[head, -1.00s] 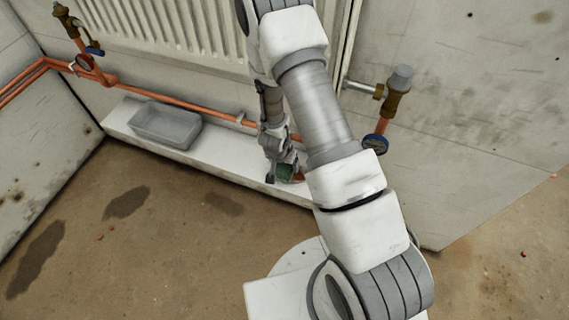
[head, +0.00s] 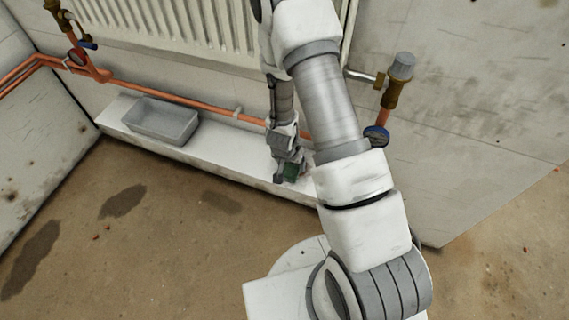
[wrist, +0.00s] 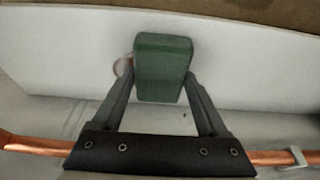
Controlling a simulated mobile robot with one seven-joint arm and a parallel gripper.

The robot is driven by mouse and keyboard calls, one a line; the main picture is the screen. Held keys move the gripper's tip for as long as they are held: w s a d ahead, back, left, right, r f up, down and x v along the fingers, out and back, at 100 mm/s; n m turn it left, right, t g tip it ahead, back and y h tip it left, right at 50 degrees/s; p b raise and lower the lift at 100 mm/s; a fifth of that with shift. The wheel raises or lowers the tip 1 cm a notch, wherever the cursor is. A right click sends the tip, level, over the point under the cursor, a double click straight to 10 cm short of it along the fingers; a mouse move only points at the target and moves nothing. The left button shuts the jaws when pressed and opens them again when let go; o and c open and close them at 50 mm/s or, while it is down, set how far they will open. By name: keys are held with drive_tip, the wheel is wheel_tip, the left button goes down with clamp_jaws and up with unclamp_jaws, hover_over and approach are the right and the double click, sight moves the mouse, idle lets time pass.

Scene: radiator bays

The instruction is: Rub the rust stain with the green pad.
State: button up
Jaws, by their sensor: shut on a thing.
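The green pad (wrist: 162,62) is a dark green block between the two fingers of my gripper (wrist: 160,80) in the wrist view. My gripper is shut on it. In the head view my gripper (head: 286,174) points down over the white ledge, with the pad (head: 291,172) partly hidden by the fingers. A small reddish-brown patch with a pale edge, which looks like the rust stain (wrist: 121,66), shows just left of the pad on the ledge. The pad hides part of it. I cannot tell whether the pad touches the ledge.
A grey tray (head: 162,121) stands on the left of the white ledge (head: 222,160). A copper pipe (head: 190,108) runs along the wall above the ledge, under the radiator (head: 180,30). A valve with a blue gauge (head: 377,136) is at the right.

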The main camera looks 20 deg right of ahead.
sight(302, 175)
drive_tip(key=shift+s+d, duration=0.35)
drive_tip(key=shift+d, duration=0.1)
drive_tip(key=shift+s+d+f+b, duration=0.2)
drive_tip(key=shift+s+d+b, duration=0.15)
drive_tip(key=shift+d+b, duration=0.25)
drive_tip(key=shift+s+d+b, duration=0.4)
drive_tip(key=shift+s+d, duration=0.05)
drive_tip(key=shift+s+d+r, duration=0.1)
drive_tip(key=shift+s+d, duration=0.5)
drive_tip(key=shift+d, duration=0.25)
drive_tip(key=shift+s+d+r, duration=0.1)
drive_tip(key=shift+s+d, duration=0.5)
drive_tip(key=shift+d, duration=0.2)
drive_tip(key=shift+f, duration=0.15)
